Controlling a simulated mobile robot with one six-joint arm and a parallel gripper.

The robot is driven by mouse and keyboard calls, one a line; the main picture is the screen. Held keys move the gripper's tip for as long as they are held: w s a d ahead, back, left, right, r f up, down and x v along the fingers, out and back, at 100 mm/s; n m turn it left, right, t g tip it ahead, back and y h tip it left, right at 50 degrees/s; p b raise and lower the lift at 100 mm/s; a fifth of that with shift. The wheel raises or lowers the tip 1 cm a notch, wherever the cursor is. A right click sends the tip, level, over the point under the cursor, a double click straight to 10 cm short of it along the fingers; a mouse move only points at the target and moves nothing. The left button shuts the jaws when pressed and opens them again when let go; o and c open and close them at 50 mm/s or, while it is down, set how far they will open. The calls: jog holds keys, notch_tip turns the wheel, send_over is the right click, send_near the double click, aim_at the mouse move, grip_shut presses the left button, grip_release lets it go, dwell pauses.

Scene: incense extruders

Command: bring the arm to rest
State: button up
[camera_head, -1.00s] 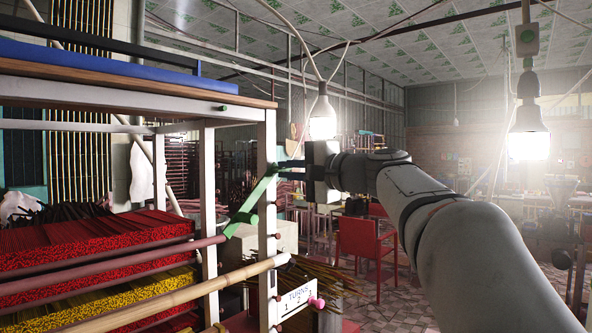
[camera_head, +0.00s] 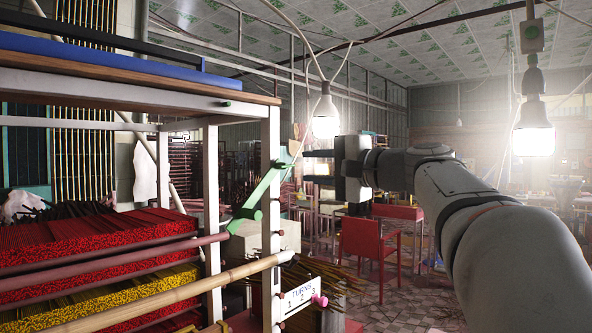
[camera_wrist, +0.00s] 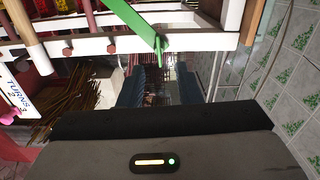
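My gripper (camera_head: 312,167) is in the middle of the head view, with its fingers pointing left. The two fingers are spaced apart with nothing between them. In the wrist view the dark blue fingers (camera_wrist: 162,88) also show a gap. A green lever (camera_head: 258,203) on the front post of the rack is to the left of my fingertips, apart from them. In the wrist view the green lever (camera_wrist: 133,20) hangs across a white bar above the fingers.
The rack (camera_head: 271,200) stands at left, holding red incense bundles (camera_head: 90,238) and yellow ones (camera_head: 130,290). A "TURNS 1 2 3" sign (camera_head: 299,297) is low on its post. A red chair (camera_head: 366,240) stands behind my gripper. Lit bulbs (camera_head: 326,122) hang nearby.

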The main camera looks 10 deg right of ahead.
jog(key=shift+v, duration=1)
jog(key=shift+f, duration=0.1)
jog(key=s+a+f+n+g+h+p, duration=0.1)
jog(key=s+a+f+g, duration=0.1)
jog(key=f, duration=0.5)
jog(key=s+a+f+n+g+h+p, duration=0.1)
jog(key=s+a+f+g+h, duration=0.1)
jog(key=f, duration=0.5)
jog(key=s+a+f+n+g+h+p, duration=0.1)
jog(key=s+a+f+g, duration=0.15)
jog(key=f, duration=0.45)
jog(key=s+d+f+n+g+h+p, duration=0.2)
jog(key=s+f+n+g+h, duration=0.3)
jog(key=s+f, duration=1)
notch_tip(320, 180, down, 4)
jog(key=shift+r+n+h+p, duration=0.1)
jog(key=shift+n+h+p, duration=0.7)
jog(key=shift+n, duration=0.3)
jog(key=shift+s+g, duration=0.1)
jog(key=shift+g, duration=0.15)
